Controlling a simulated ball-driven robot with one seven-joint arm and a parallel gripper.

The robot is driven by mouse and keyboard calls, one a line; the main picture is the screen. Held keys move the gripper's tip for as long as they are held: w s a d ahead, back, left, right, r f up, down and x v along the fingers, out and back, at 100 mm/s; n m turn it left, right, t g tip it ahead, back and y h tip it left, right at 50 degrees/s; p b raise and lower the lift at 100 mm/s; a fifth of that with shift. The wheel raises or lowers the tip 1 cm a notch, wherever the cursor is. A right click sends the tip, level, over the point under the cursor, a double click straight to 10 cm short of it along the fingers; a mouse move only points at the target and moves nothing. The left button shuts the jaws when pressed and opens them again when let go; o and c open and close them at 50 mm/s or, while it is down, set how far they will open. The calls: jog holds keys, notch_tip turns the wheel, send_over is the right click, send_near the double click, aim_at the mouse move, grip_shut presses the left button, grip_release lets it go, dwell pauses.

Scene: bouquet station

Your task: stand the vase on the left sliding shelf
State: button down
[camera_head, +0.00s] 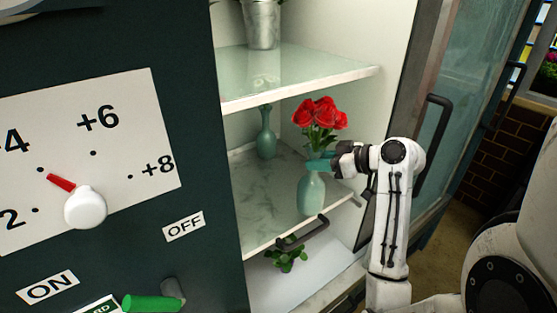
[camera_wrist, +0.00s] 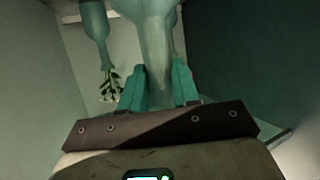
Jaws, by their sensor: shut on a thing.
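A pale green vase with red roses (camera_head: 311,195) is upright at the front of the middle shelf (camera_head: 262,190) in the open cabinet. The shelf has a marbled top and a dark handle on its front. I cannot tell whether the vase's base touches it. My gripper (camera_head: 322,163) reaches in from the right and is shut around the vase's neck. In the wrist view, which looks upside down, the neck (camera_wrist: 157,45) is between the teal fingers (camera_wrist: 159,88). A second green vase (camera_head: 266,138) stands farther back on the shelf.
An upper shelf (camera_head: 290,88) with a metal pot (camera_head: 262,25) is above. A leafy plant (camera_head: 287,257) is below the middle shelf. A glass door (camera_head: 450,110) with a dark handle stands open at right. A dark panel with a dial (camera_head: 85,207) is at left.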

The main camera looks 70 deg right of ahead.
jog(key=r+p+x, duration=0.1)
jog(key=p+x, duration=0.1)
jog(key=x, duration=0.9)
jog(key=shift+w, duration=0.35)
jog(key=shift+f, duration=0.25)
jog(key=c, duration=0.8)
grip_release()
jog(key=b+v, duration=0.1)
jog(key=v, duration=1.1)
jog(key=shift+d+r, duration=0.1)
